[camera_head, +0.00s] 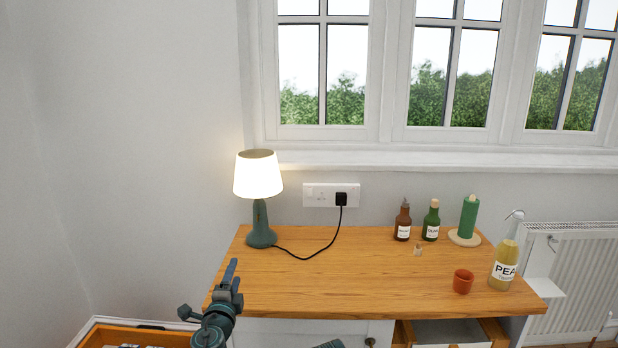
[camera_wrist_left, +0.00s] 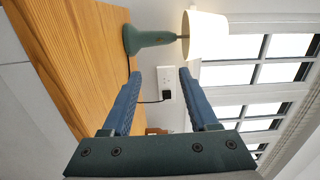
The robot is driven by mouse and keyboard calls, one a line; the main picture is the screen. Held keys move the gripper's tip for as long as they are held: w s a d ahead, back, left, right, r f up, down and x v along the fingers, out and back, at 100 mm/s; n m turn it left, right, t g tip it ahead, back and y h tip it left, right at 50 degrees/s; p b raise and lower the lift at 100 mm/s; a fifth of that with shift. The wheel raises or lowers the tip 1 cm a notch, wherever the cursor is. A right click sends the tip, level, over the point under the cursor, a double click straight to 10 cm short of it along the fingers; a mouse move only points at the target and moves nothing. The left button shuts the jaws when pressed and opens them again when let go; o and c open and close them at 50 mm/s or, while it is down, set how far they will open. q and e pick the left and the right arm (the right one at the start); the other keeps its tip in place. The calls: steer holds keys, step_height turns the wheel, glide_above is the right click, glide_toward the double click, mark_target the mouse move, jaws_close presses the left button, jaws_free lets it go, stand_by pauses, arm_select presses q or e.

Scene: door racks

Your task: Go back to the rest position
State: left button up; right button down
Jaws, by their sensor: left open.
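My left gripper (camera_head: 232,272) is at the front left edge of the wooden counter, with its fingers pointing up and away from me. In the left wrist view the left gripper (camera_wrist_left: 160,82) has its two blue fingers spread apart, with nothing between them. Beyond the fingers, that view shows the counter, the lamp and the wall socket. My right gripper cannot be made out in either view.
The wooden counter (camera_head: 330,282) bears a lit lamp (camera_head: 260,205), a brown bottle (camera_head: 403,220), a green bottle (camera_head: 431,221), a green roll (camera_head: 468,218), a terracotta cup (camera_head: 463,281) and a labelled bottle (camera_head: 503,265). An open drawer (camera_head: 450,332) is below. The counter's middle is clear.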

arm_select(q)
steer(key=s+d+f+n+g+y, duration=0.1)
steer(key=s+f+n+g+y, duration=0.1)
steer(key=s+f+n+g, duration=0.45)
steer(key=s+d+f+n+g+y, duration=0.1)
steer(key=s+f+n+g+y, duration=0.25)
steer(key=f+n, duration=0.5)
steer(key=s+d+f+m+g+h, duration=0.1)
steer(key=s+d+f+g+h, duration=0.1)
steer(key=s+d+f+g, duration=0.35)
steer(key=s+d+f+g+h, duration=0.25)
steer(key=s+d, duration=0.35)
steer(key=s, duration=0.3)
step_height(320, 180, up, 27)
steer(key=p, duration=2.6)
steer(key=shift+a, duration=0.2)
